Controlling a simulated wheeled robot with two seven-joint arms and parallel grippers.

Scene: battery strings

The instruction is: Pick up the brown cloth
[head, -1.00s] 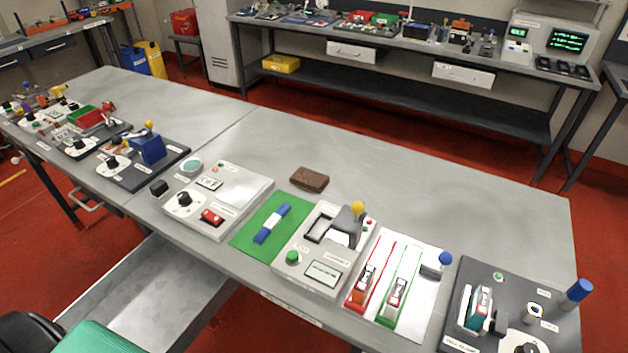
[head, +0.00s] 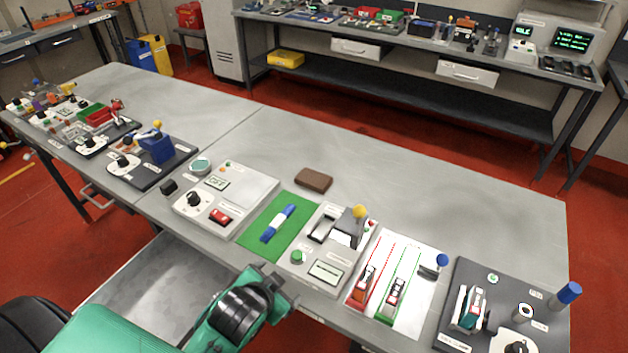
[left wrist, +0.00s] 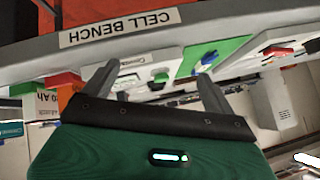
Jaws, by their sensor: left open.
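The brown cloth (head: 313,180) is a small folded brown block. It lies flat on the grey bench, behind the green mat and the grey tester. My left gripper (head: 268,277) comes in from the bottom left, in front of the bench's near edge and well short of the cloth. In the left wrist view my left gripper (left wrist: 155,82) has its two fingers spread, with nothing between them. The cloth cannot be made out in the left wrist view. My right gripper is not in view.
The green mat (head: 254,241) holds a blue-and-white strip (head: 279,223). The grey tester (head: 330,247) with a yellow-knobbed lever stands right of it, and a grey device (head: 248,186) stands left. The bench (head: 420,190) is clear behind and right of the cloth.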

